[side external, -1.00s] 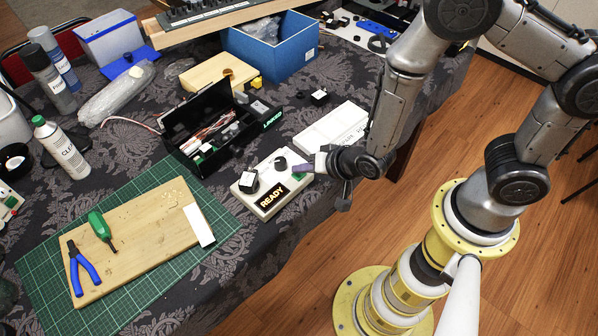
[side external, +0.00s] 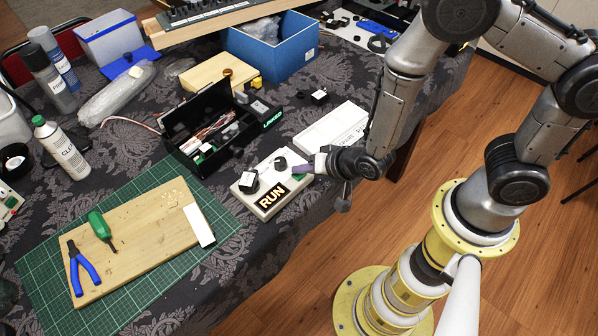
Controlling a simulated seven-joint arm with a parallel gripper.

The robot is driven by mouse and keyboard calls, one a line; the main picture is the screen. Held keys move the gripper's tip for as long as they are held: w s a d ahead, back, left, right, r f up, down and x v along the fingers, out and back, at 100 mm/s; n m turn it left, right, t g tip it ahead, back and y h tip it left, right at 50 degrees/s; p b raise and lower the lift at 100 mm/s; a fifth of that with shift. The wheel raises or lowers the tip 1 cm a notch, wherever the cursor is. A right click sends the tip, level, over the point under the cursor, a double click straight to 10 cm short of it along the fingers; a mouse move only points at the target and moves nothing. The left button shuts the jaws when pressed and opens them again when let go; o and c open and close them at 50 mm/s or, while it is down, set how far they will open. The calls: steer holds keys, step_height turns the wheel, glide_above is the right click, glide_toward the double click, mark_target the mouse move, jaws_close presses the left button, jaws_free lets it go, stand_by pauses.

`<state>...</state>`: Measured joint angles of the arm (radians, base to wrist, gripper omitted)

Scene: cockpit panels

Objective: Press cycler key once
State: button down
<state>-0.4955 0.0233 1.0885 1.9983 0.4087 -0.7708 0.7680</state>
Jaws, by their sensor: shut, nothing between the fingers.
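A small white panel box (side external: 264,171) lies on the dark patterned cloth in the side external view. Its black display (side external: 271,198) reads "RUN" in lit letters. A black block (side external: 249,182) and a round black knob (side external: 280,163) stand on its top. My gripper (side external: 297,169) is shut and empty, with its purple-tinted fingertips at the panel's right end. The fingertips largely cover the key there. I cannot tell whether they touch it or how far down it is.
A white box (side external: 331,127) lies behind the panel, close to my gripper. A black open toolbox (side external: 200,110) stands to the left. A green cutting mat (side external: 38,250) bears a wooden board (side external: 150,240), pliers and a screwdriver. The table edge lies just right of the panel.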

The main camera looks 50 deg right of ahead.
mark_target(303, 177)
steer(key=shift+r, duration=0.65)
steer(key=shift+r, duration=2.5)
